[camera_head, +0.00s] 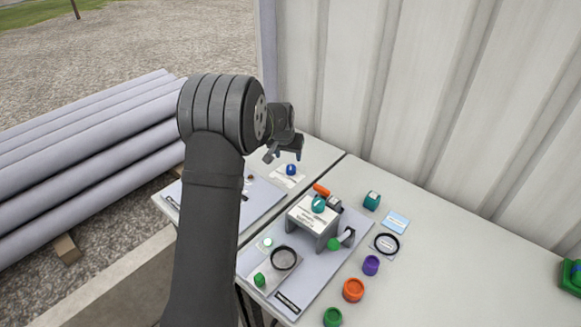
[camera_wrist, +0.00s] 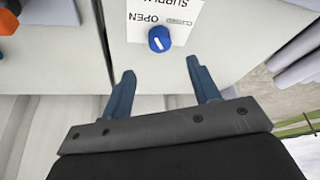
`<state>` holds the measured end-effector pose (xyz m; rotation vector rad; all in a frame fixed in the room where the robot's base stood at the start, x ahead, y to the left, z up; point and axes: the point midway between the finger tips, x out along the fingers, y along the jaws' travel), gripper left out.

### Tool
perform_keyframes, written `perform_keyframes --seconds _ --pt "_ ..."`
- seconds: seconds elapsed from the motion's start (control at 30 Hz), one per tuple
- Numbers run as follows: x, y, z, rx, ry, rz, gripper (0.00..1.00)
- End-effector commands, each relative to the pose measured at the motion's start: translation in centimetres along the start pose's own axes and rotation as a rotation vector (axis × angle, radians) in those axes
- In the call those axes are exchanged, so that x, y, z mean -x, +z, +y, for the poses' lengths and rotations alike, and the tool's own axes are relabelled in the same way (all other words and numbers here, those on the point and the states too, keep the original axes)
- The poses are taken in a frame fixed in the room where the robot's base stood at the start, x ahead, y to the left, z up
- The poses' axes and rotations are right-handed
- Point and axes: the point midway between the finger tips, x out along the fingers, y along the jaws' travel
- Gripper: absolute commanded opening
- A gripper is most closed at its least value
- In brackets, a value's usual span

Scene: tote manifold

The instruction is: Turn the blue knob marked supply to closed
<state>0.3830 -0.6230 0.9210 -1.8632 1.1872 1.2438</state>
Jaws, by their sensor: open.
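The blue knob (camera_wrist: 159,39) sits on a white label plate (camera_wrist: 180,12) in the wrist view. The plate reads SUPPLY, OPEN and a smaller word that looks like CLOSED, upside down there. A white pointer line shows on the knob's face, but I cannot tell for sure which word it points at. In the head view the blue knob (camera_head: 291,169) stands on the table on its pale plate (camera_head: 287,178). My gripper (camera_head: 285,156) hangs just above and beside it, open and empty. In the wrist view the fingers of my gripper (camera_wrist: 163,85) are spread, with the knob beyond their tips and apart from them.
A grey board (camera_head: 325,270) to the right holds a white block (camera_head: 310,216), a teal knob (camera_head: 318,204) and an orange handle (camera_head: 321,190). Loose purple (camera_head: 371,265), orange (camera_head: 353,290) and green (camera_head: 333,317) caps lie nearby. A corrugated wall (camera_head: 430,90) stands behind the table.

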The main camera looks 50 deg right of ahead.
Motion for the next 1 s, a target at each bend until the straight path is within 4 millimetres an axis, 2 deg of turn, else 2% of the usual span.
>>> perform_keyframes --seconds 0.03,0.2,0.43,0.63,0.93,1.0 --pt "-1.1 0.1 0.0 0.000 0.000 -0.003 0.56" --pt "-4.4 0.1 0.0 0.000 0.000 -0.002 0.56" --pt "-7.7 0.0 0.0 0.001 0.000 0.000 0.56" --pt "-9.0 0.0 0.0 0.001 -0.001 0.000 0.56" --pt "-9.1 0.0 0.0 0.001 -0.001 0.001 0.56" --pt "-9.1 0.0 0.0 0.001 -0.001 0.001 0.44"
